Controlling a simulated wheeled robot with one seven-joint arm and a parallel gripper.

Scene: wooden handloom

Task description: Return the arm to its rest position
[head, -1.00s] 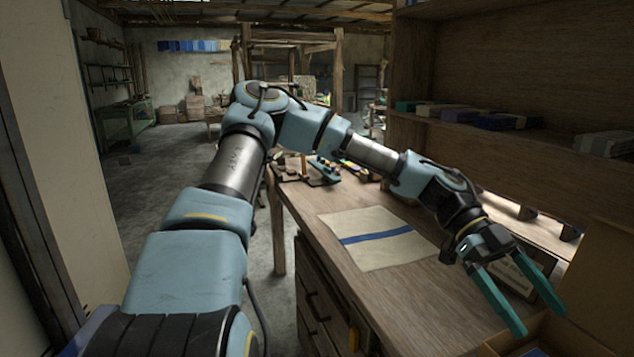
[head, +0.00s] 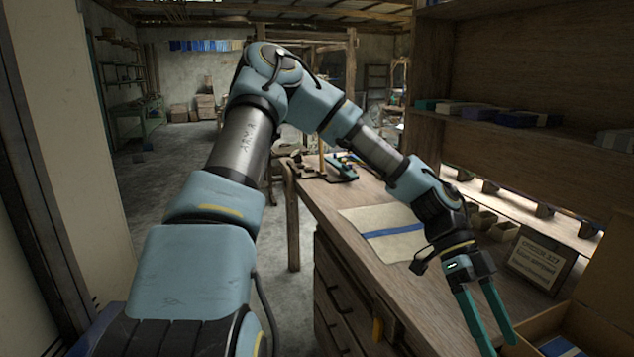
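My gripper (head: 502,347) is at the lower right of the head view, with its two teal fingers apart and nothing between them. The fingers point down over the right part of the wooden workbench (head: 335,205), left of an open cardboard box (head: 535,325). My arm is bent, with its elbow high at the upper middle and the forearm sloping down to the right over the bench.
A cream cloth with a blue stripe (head: 392,231) lies on the bench. A small dark sign (head: 540,258) and small bins (head: 485,218) stand right of my wrist. A shelf with folded cloths (head: 480,112) rises behind. Open floor (head: 180,195) lies left.

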